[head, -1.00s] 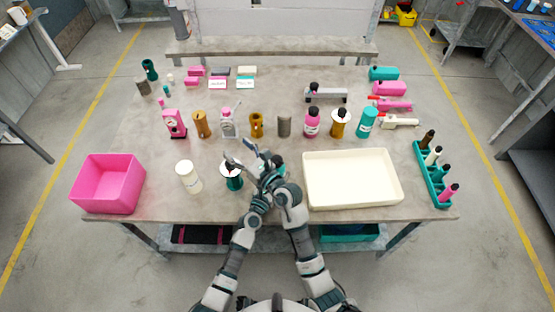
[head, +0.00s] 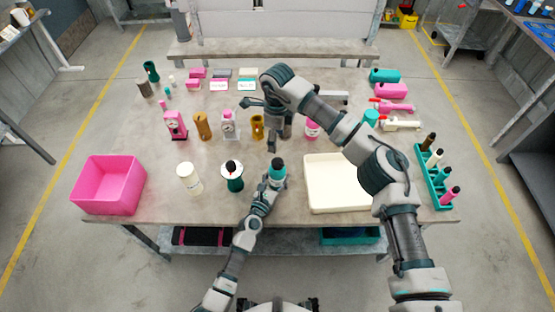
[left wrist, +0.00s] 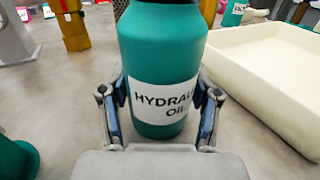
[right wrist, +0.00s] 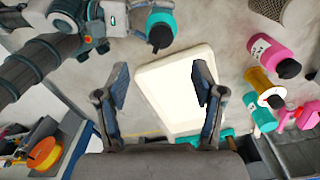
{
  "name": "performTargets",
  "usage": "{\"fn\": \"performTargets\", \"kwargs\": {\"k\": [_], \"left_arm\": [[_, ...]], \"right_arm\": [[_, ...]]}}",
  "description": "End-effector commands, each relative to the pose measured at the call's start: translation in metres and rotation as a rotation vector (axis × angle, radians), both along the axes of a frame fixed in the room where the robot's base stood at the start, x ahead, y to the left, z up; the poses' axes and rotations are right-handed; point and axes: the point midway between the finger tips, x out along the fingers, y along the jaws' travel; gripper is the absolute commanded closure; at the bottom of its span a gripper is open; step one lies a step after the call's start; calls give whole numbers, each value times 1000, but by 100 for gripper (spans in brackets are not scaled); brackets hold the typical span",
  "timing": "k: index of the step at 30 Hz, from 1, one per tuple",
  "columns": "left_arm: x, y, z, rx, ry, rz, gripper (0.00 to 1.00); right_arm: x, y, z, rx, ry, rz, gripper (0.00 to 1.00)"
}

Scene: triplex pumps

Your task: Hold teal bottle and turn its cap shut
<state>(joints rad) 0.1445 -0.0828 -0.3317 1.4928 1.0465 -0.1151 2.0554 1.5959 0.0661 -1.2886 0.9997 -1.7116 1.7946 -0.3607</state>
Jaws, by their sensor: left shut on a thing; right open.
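The teal bottle (head: 277,176) stands upright near the front middle of the table, with a black cap (head: 277,163) on top. In the left wrist view its label (left wrist: 163,97) reads HYDRAULIC OIL, and its top is out of frame. My left gripper (head: 270,188) is shut around the lower body of the bottle. My right gripper (head: 262,124) is open and empty, raised beyond the bottle and apart from it. In the right wrist view the bottle (right wrist: 160,19) and cap (right wrist: 160,37) show at the top, outside the open fingers (right wrist: 163,85).
A cream tray (head: 322,204) lies right of the bottle, partly behind my right arm. A dark teal container with a white disc (head: 234,180), a cream bottle (head: 189,178) and a pink bin (head: 108,187) stand to the left. Several bottles and pumps line the back.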

Motion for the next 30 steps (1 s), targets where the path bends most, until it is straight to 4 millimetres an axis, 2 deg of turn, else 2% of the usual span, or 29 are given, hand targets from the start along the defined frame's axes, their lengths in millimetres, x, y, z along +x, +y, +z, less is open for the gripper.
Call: {"fn": "performTargets", "kwargs": {"k": [2, 5, 12, 18, 24, 30], "left_arm": [[-1, -1, -2, 1, 4, -2, 87], [-1, -1, -2, 1, 4, -2, 87], [-1, -1, -2, 0, 4, -3, 87], [-1, -1, -2, 0, 4, -3, 87], [-1, -1, -2, 0, 4, -3, 87], [-1, -1, -2, 0, 4, -3, 87]], "right_arm": [[1, -5, 0, -16, 4, -10, 32], [0, -6, -13, -19, 8, -12, 32], [-1, -5, -63, -17, 7, -11, 32], [-1, -5, -98, -15, 5, -11, 32], [-1, -4, -114, -14, 2, -10, 32], [-1, -4, -116, -14, 2, -9, 32]]}}
